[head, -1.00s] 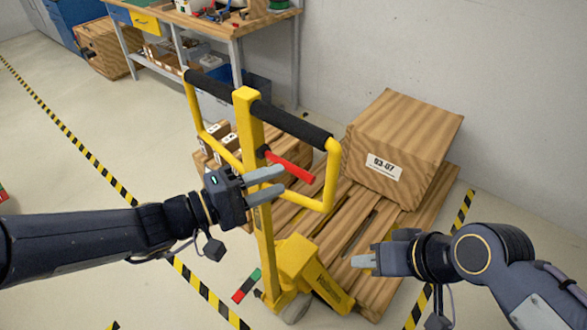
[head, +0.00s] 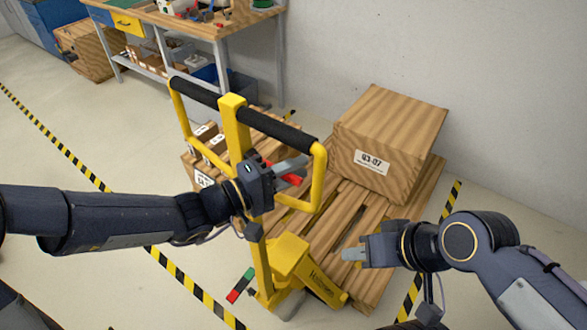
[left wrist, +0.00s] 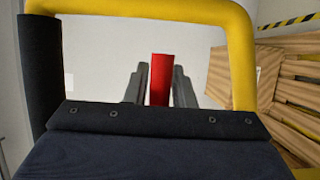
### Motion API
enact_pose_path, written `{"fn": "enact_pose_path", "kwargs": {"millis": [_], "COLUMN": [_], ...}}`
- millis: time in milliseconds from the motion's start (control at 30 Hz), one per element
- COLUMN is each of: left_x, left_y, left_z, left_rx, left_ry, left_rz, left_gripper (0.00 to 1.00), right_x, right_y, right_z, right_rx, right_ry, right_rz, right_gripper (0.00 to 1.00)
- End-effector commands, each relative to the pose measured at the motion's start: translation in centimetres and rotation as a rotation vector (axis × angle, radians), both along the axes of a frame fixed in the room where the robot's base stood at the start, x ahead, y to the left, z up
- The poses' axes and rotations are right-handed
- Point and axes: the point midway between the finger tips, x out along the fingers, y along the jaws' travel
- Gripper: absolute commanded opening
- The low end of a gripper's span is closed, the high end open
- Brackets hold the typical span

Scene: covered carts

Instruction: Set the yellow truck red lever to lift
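The yellow pallet truck (head: 262,262) has a tall yellow handle loop with black grips (head: 284,130). Its red lever (head: 292,180) sticks out to the right inside the loop, partly hidden by my left gripper. My left gripper (head: 296,172) is at the lever, with one finger above it in the head view. In the left wrist view the red lever (left wrist: 161,80) stands between the two fingers, with thin gaps beside it; any contact is hard to tell. My right gripper (head: 352,254) is empty above the pallet; its finger gap is not clear.
A wooden pallet (head: 400,228) on the truck carries a large wooden box (head: 388,140). More labelled boxes (head: 205,150) stand behind the handle. A workbench (head: 215,25) stands at the back left. The floor on the left is clear, with striped tape lines.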

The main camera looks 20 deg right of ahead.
Motion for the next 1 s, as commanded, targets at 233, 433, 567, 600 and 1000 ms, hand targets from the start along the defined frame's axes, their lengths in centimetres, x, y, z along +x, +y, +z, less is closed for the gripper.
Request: {"fn": "enact_pose_path", "kwargs": {"millis": [233,433,567,600,1000], "left_x": [0.0,0.0,0.0,0.0,0.4], "left_y": [0.0,0.0,0.0,0.0,0.4], "left_z": [0.0,-0.1,-1.0,-1.3,-3.8], "left_rx": [0.0,0.001,0.023,0.035,0.208], "left_ry": [0.0,-0.002,-0.033,-0.053,-0.275], "left_rz": [0.0,0.0,-0.002,-0.003,-0.002], "left_gripper": [0.0,0.0,0.0,0.0,0.0], "right_x": [0.0,0.0,0.0,0.0,0.0], "right_y": [0.0,0.0,0.0,0.0,0.0], "right_z": [0.0,-0.1,-1.8,-2.6,-10.0], "right_rx": [0.0,0.0,0.0,0.0,0.0], "right_ry": [0.0,0.0,0.0,0.0,0.0], "right_rz": [0.0,0.0,0.0,0.0,0.0], "right_gripper": [0.36,0.36,0.36,0.36,0.36]}}
